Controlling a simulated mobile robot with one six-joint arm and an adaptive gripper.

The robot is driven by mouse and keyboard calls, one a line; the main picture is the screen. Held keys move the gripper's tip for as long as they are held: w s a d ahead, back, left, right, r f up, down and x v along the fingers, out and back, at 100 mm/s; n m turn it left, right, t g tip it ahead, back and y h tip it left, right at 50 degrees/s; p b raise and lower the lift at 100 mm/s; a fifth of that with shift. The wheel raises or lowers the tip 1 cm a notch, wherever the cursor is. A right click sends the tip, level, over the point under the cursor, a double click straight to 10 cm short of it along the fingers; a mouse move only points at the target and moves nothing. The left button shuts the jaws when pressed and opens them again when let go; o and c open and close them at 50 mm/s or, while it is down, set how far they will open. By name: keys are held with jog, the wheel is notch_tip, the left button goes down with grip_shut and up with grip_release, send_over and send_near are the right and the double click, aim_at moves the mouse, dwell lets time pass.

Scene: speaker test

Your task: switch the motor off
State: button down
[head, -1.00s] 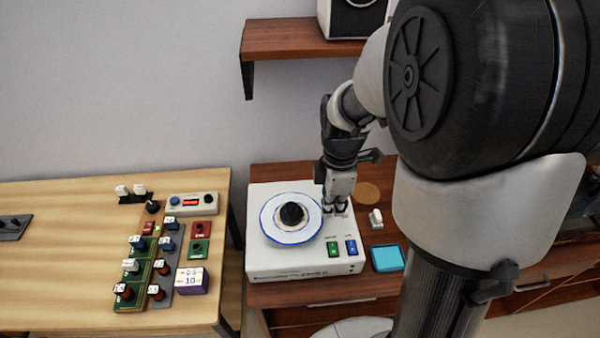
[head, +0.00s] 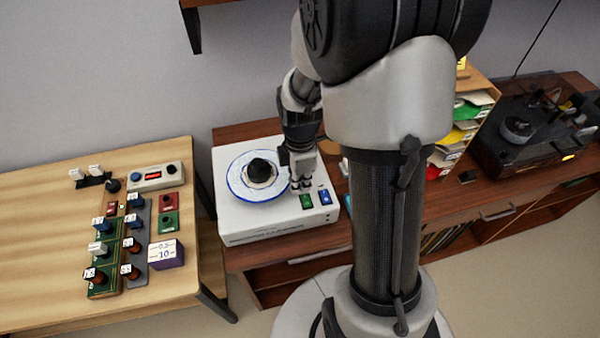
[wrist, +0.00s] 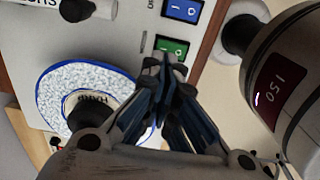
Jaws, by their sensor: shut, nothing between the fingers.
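The white machine (head: 233,220) stands on the brown bench. It carries a white disc (head: 240,190) with a blue rim and a black knob (head: 260,171) at the centre. A green switch (head: 306,202) and a blue switch (head: 325,197) sit side by side near its front right. In the wrist view, the green switch (wrist: 171,46) and blue switch (wrist: 183,10) show small white marks. My gripper (head: 302,187) is shut and empty, just behind the green switch. In the wrist view, its fingertips (wrist: 168,62) overlap the green switch's edge; I cannot tell whether they touch.
A light wooden table (head: 40,270) at left holds several small knob and switch boxes and a purple box (head: 166,254). A dark machine (head: 530,135) and a tray rack (head: 470,110) are at right. My arm hides part of the bench.

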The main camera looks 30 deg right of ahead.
aim_at(306, 200)
jog(key=shift+f+b, duration=0.6)
jog(key=shift+f, duration=1.25)
